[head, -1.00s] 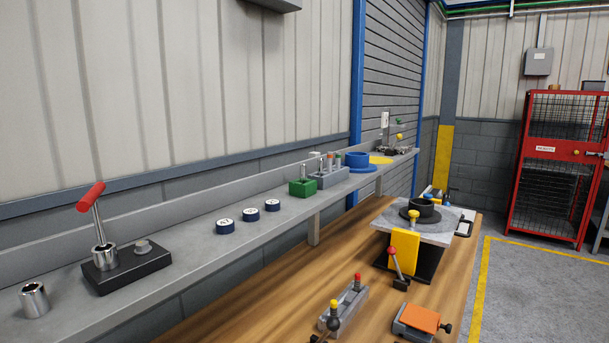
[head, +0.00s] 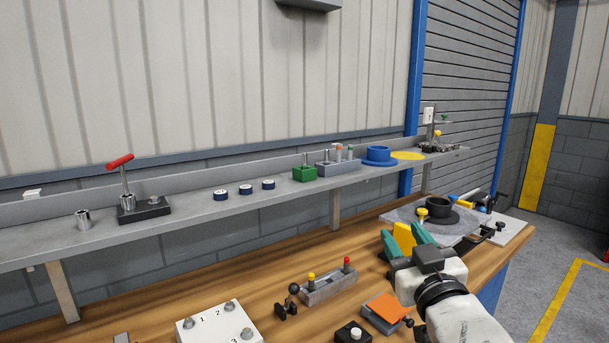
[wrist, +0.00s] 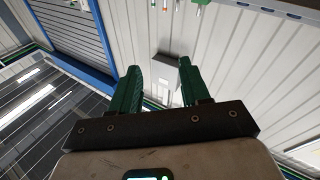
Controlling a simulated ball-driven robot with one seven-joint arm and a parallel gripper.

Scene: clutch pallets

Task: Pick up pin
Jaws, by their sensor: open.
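Several pin-like parts show in the head view, and I cannot tell which one is the task's pin. A grey block (head: 330,289) on the wooden bench holds a yellow-topped pin (head: 311,278) and a red-topped pin (head: 347,263), both upright. On the shelf, a grey block (head: 339,168) holds several pins with coloured tops, and a green block (head: 304,174) holds a thin metal pin.
A grey plate (head: 395,215) with a black ring part (head: 438,208) stands behind my gripper. An orange-topped block (head: 387,309), a white numbered box (head: 215,328) and a small black clamp (head: 287,304) crowd the near bench. The shelf (head: 180,213) runs along the wall.

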